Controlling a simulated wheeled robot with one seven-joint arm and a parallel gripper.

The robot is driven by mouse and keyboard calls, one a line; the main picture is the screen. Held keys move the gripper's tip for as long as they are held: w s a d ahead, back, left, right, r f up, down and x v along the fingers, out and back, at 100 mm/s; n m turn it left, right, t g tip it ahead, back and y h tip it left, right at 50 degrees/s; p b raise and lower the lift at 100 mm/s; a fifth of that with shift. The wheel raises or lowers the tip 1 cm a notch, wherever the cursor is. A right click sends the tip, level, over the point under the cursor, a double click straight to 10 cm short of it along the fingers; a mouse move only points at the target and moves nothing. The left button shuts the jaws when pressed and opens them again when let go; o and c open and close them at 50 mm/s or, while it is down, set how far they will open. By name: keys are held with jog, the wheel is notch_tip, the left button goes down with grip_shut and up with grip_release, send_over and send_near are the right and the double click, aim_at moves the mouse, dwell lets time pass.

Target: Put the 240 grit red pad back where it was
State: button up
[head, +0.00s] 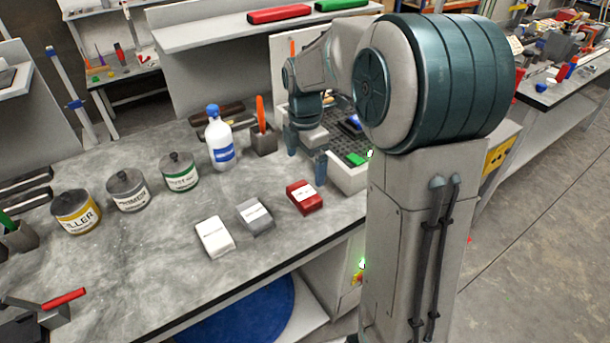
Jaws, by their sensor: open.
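A red pad (304,197) with a white label lies flat on the grey bench near its front edge, at the right end of a row of pads. The label's grit number is too small to read. My gripper (306,167) is open, with its fingers pointing down just behind the red pad in the picture. One fingertip appears close to the pad's back edge; I cannot tell whether they touch. Nothing shows between the fingers.
A grey pad (255,215) and a white pad (214,238) lie to the left. Behind them stand a white bottle (219,140), several labelled cans and a dark holder (264,140). A pale tray with a dark grid (357,158) holds green and blue items, partly hidden by my arm.

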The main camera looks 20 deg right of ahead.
jog(key=s+r+m+t, duration=0.2)
jog(key=s+m+t, duration=0.1)
jog(key=s+m, duration=1.8)
jog(key=shift+r+m, duration=0.4)
